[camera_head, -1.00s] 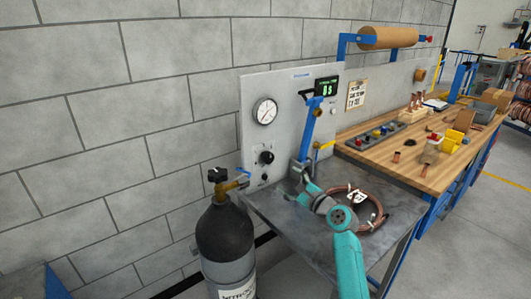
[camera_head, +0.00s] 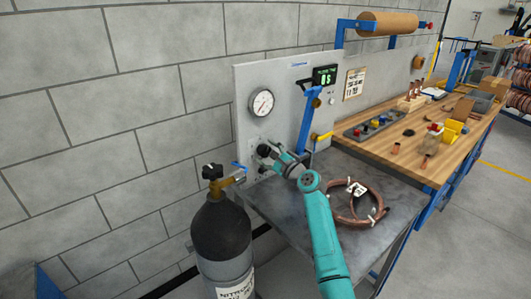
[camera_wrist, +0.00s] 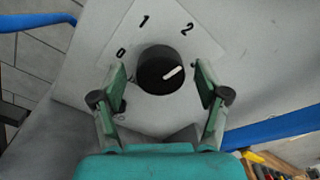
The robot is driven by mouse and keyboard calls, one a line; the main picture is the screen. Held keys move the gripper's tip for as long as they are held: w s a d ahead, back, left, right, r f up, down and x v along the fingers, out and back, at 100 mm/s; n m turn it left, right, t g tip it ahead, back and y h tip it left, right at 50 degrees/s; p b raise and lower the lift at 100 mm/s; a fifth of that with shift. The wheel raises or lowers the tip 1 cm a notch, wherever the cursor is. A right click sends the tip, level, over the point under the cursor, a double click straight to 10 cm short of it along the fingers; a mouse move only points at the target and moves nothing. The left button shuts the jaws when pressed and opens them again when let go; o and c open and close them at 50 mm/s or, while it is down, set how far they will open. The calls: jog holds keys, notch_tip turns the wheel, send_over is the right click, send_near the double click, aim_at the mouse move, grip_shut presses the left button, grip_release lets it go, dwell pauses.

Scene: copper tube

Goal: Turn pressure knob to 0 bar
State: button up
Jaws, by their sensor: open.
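The black pressure knob (camera_wrist: 160,70) sits on a pale panel in the wrist view, with the marks 0, 1 and 2 around its left and upper sides. Its white pointer line is aimed to the upper right, away from the 0 mark. My gripper (camera_wrist: 162,82) is open, with one finger on each side of the knob and gaps showing. In the head view my gripper (camera_head: 270,156) is at the panel and largely hides the knob. The round pressure gauge (camera_head: 261,102) is above it; its reading is too small to tell.
A black gas cylinder (camera_head: 222,232) with a brass valve stands left of the metal table (camera_head: 275,212). A copper coil (camera_head: 353,204) lies on that table. A blue lever (camera_head: 306,112) is right of the knob. A wooden bench (camera_head: 440,150) with loose parts lies further right.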

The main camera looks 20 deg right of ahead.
jog(key=shift+w+a, duration=0.15)
jog(key=shift+w, duration=0.45)
jog(key=c, duration=1.2)
jog(key=shift+o, duration=0.2)
